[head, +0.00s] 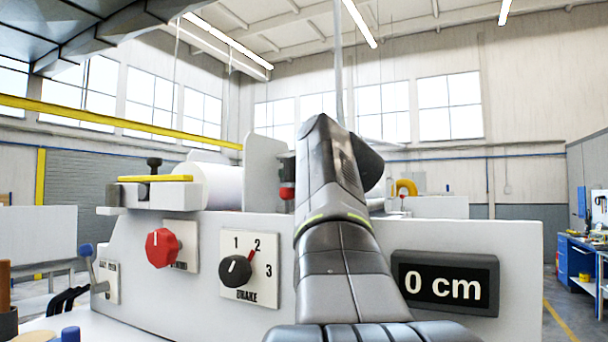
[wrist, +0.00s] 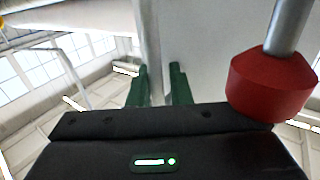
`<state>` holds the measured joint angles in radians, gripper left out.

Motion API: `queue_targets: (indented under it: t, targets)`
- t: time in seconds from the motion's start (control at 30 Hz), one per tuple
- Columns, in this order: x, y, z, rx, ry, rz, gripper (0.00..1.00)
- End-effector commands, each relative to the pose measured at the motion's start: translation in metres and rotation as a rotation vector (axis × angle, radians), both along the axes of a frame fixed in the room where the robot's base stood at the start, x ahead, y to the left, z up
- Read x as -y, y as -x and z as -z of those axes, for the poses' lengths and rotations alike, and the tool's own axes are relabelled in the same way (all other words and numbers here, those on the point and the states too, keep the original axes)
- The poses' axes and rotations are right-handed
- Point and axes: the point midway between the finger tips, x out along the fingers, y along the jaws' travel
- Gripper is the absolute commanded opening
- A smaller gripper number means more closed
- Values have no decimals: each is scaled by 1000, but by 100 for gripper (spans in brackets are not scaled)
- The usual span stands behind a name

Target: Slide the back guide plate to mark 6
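A pale grey upright guide plate (head: 262,172) stands on the white machine, left of my arm in the head view. I cannot tell whether it is the back one. My gripper is hidden behind my own arm there. In the wrist view the two green fingers of my gripper (wrist: 160,86) stand apart, one on each side of the pale edge of an upright plate (wrist: 215,60). I cannot tell whether they touch it. A red knob or collar on a metal rod (wrist: 272,85) is close on the right. No scale or mark 6 is visible.
The machine front carries a red knob (head: 163,248), a black brake dial (head: 236,271) pointing near 2, and a display (head: 445,284) reading 0 cm. A white roll (head: 222,186) and a yellow bar (head: 155,178) are on the left. A blue workbench (head: 580,262) stands far right.

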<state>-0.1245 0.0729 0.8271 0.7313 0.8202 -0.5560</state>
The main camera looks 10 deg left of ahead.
Motion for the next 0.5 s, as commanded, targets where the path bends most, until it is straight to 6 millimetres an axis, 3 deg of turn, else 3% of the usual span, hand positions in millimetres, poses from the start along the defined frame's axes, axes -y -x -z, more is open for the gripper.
queue_targets:
  t: [0.3,0.5]
  targets:
    - [3,4,-1,3,-1,1,17]
    - [22,28,1,6,-2,5,17]
